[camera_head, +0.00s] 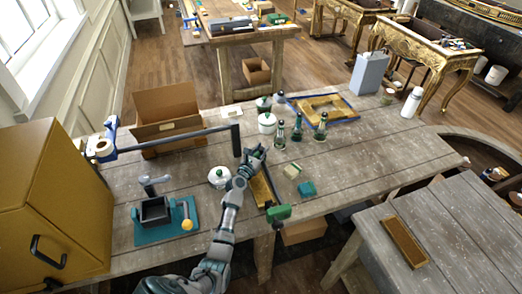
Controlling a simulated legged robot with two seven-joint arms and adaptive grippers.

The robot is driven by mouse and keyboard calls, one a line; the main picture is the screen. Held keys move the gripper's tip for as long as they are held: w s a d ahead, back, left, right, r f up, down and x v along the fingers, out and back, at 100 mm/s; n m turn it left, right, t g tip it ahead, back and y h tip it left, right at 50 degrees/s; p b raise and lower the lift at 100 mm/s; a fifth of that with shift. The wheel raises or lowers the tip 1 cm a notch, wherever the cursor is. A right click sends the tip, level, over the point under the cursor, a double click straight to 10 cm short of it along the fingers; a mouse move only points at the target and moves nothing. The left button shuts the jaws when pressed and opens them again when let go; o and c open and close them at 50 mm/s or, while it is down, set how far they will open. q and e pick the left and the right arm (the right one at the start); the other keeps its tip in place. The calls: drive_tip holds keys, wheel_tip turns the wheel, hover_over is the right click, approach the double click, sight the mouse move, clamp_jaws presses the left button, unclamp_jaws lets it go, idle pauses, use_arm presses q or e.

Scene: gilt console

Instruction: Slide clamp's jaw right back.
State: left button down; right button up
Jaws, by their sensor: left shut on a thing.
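A bar clamp with a green handle (279,213) lies at the table's front edge. Its thin dark bar runs up beside a gilt wooden strip (261,189) towards my left gripper (257,152). My left arm comes in from the bottom. The left gripper is shut at the far end of that bar, on what looks like the clamp's jaw; the fingers mostly hide it. My right gripper is not in view.
A larger blue clamp (108,136) with a long dark bar stands at left by an open cardboard box (167,109). A white lidded pot (219,177) is close left of my arm. Green bottles (279,134), a sponge (292,170) and a teal block (306,189) are at right.

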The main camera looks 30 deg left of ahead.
use_arm(q)
drive_tip(key=shift+f, duration=0.1)
drive_tip(key=shift+w, duration=0.15)
drive_tip(key=shift+w+a+r+b, duration=0.2)
drive_tip(key=shift+b, duration=0.1)
drive_tip(key=shift+r, duration=0.2)
drive_tip(key=c, duration=1)
unclamp_jaws()
drive_tip(key=shift+o, duration=0.6)
drive_tip(key=shift+w+a+f, duration=0.25)
drive_tip(key=shift+a+f, duration=0.05)
drive_tip(key=shift+f, duration=0.05)
drive_tip(key=shift+s+d, duration=0.1)
drive_tip(key=shift+s, duration=0.3)
drive_tip(key=s, duration=1)
drive_tip(key=shift+s+d, duration=0.25)
drive_tip(key=shift+d, duration=0.1)
drive_tip(key=shift+s, duration=0.3)
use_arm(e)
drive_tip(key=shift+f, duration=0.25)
